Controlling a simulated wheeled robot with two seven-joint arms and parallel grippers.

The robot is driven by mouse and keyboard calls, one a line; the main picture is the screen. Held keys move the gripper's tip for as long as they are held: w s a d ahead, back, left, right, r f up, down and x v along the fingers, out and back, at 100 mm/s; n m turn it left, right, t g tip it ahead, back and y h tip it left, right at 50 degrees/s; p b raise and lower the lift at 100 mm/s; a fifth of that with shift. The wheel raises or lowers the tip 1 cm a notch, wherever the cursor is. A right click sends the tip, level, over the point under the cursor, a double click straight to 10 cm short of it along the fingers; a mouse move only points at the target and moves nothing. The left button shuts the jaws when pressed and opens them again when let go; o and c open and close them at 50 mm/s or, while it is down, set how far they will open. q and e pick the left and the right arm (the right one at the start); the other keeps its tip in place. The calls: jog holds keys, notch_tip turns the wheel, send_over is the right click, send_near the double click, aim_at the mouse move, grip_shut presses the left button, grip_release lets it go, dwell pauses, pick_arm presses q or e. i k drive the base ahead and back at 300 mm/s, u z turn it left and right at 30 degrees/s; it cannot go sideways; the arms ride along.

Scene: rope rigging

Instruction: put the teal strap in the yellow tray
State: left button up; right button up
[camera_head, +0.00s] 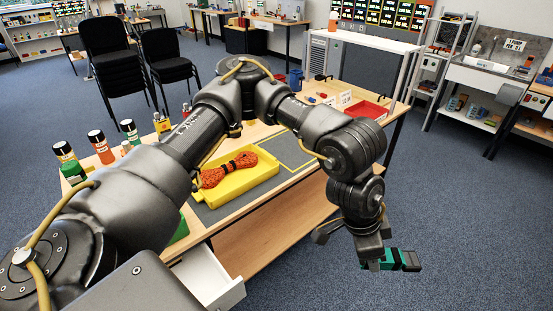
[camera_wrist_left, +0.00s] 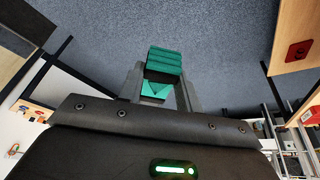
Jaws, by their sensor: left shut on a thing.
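The teal strap (camera_head: 398,259) is a small folded bundle with a dark band, held in my left gripper (camera_head: 374,262) at the lower right of the head view. The left gripper is shut on it, out past the table's front edge and above the blue carpet. In the left wrist view the strap (camera_wrist_left: 164,64) sits between the two fingers (camera_wrist_left: 160,90). The yellow tray (camera_head: 238,186) lies on the table's grey mat, left of the gripper, with a coiled orange-red rope (camera_head: 229,170) in it. My left arm covers part of the table. My right gripper is not in view.
A red tray (camera_head: 369,109) is at the table's far right end. Several bottles and cans, such as an orange one (camera_head: 100,146), stand at the left end. An open white drawer (camera_head: 208,280) juts from the table front. A yellow outline (camera_head: 287,152) marks bare mat.

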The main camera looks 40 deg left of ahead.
aim_at(234, 173)
jog(key=u, duration=0.05)
jog(key=i, duration=1.1)
jog(key=u, duration=1.2)
jog(key=i, duration=0.8)
jog(key=u, duration=0.9)
